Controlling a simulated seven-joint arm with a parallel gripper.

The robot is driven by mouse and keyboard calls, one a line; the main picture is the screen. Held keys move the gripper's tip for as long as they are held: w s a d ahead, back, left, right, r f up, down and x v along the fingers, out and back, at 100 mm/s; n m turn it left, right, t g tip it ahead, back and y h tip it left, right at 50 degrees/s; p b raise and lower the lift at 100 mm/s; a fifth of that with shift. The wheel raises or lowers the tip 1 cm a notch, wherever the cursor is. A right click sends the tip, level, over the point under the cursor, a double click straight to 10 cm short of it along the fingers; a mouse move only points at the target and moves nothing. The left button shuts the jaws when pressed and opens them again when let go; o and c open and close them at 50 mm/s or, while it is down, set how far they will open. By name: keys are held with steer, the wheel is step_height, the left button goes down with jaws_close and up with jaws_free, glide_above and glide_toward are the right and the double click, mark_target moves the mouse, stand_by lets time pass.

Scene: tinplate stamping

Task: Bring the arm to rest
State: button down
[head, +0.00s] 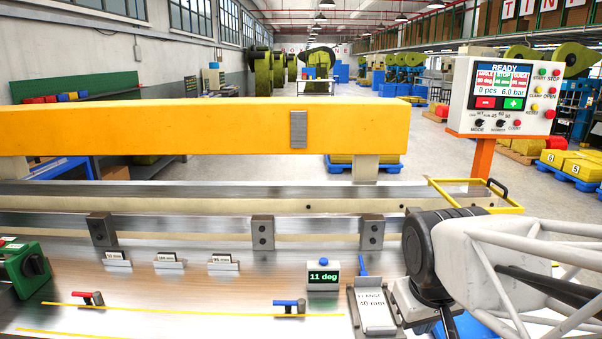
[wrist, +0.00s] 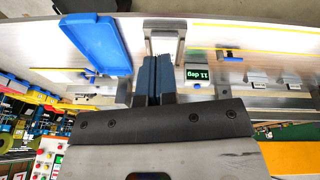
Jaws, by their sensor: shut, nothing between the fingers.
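My arm reaches in from the right edge of the head view, over the right end of the metal bench (head: 220,290). In the wrist view my gripper (wrist: 153,62) shows its two dark blue fingers side by side, closed together with nothing between them. The fingertips point toward a metal-framed plate, the "FLANGE 40 mm" piece (head: 375,312), which also shows in the wrist view (wrist: 163,42). In the head view the fingers are hidden or too unclear to make out beside my arm.
An 11 deg display (head: 323,276) stands left of the flange piece; it also shows in the wrist view (wrist: 197,74). A blue tray (wrist: 100,42) lies beside the fingers. Blue-handled (head: 288,305) and red-handled (head: 88,298) clamps sit on the bench. The control panel (head: 502,95) reads READY.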

steer(key=s, duration=0.2)
steer(key=s+f+m, duration=0.1)
steer(key=s+m, duration=0.1)
steer(key=s, duration=0.1)
steer(key=shift+s+a+f+y, duration=0.2)
steer(key=shift+s+y, duration=0.1)
